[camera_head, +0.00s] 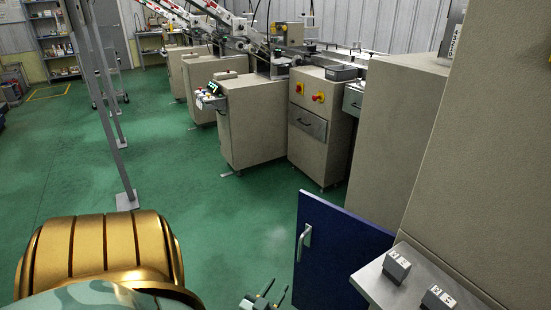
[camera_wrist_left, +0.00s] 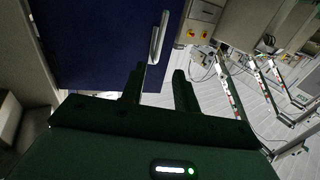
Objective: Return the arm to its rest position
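My left arm shows as a gold and camouflage-patterned link at the lower left of the head view. My left gripper (camera_head: 263,298) is at the bottom centre of the head view, partly cut off by the frame edge. Its two dark fingers are apart with nothing between them. In the left wrist view the gripper (camera_wrist_left: 158,82) shows two separated fingers, with a blue door (camera_wrist_left: 95,40) and its handle (camera_wrist_left: 159,38) beyond them. The same blue door (camera_head: 338,250) stands right of the gripper in the head view, apart from it. My right gripper is in neither view.
A metal shelf (camera_head: 375,287) carries two grey boxes (camera_head: 397,266) at the lower right. Beige machine cabinets (camera_head: 255,125) line the right and back. A grey post (camera_head: 105,95) stands at left. Green floor (camera_head: 215,220) between them is clear.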

